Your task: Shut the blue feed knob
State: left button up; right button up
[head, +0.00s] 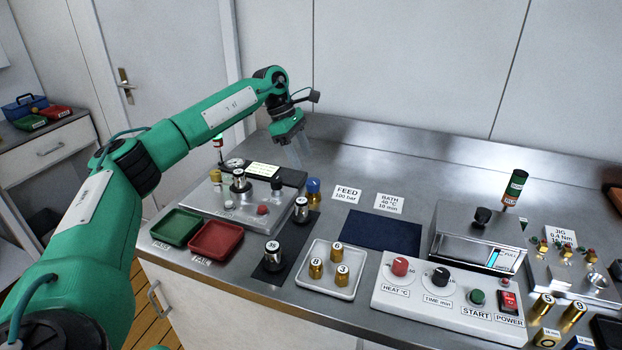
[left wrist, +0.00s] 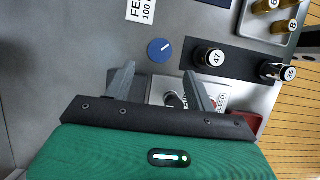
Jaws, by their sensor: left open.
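The blue feed knob (head: 313,186) stands on the steel bench, left of the FEED 100 bar label (head: 347,193). In the left wrist view the knob (left wrist: 160,50) is a round blue disc with a white pointer line slanting toward the upper right. My left gripper (head: 294,154) is open and empty, above and behind the knob in the head view. In the left wrist view its two fingers (left wrist: 159,72) are spread, with the knob beyond the tips and apart from them. My right gripper is out of view.
A grey fixture (head: 240,207) with metal cylinders stands left of the knob. Green (head: 176,227) and red (head: 216,240) trays sit at the front left. A white tray (head: 318,284) holds brass pieces. A control panel (head: 447,302) is at the right. The bench behind the labels is bare.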

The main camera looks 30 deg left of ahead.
aim_at(312, 181)
pick_arm(q)
jog(key=x, duration=0.7)
jog(key=shift+f+p, duration=0.1)
jog(key=shift+p, duration=0.25)
jog(key=shift+d+f, duration=0.2)
jog(key=shift+f, duration=0.2)
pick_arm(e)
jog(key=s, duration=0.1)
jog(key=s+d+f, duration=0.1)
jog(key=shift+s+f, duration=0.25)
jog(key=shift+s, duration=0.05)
pick_arm(q)
jog(key=shift+c, duration=0.3)
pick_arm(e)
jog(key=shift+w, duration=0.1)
pick_arm(q)
jog(key=c, duration=0.9)
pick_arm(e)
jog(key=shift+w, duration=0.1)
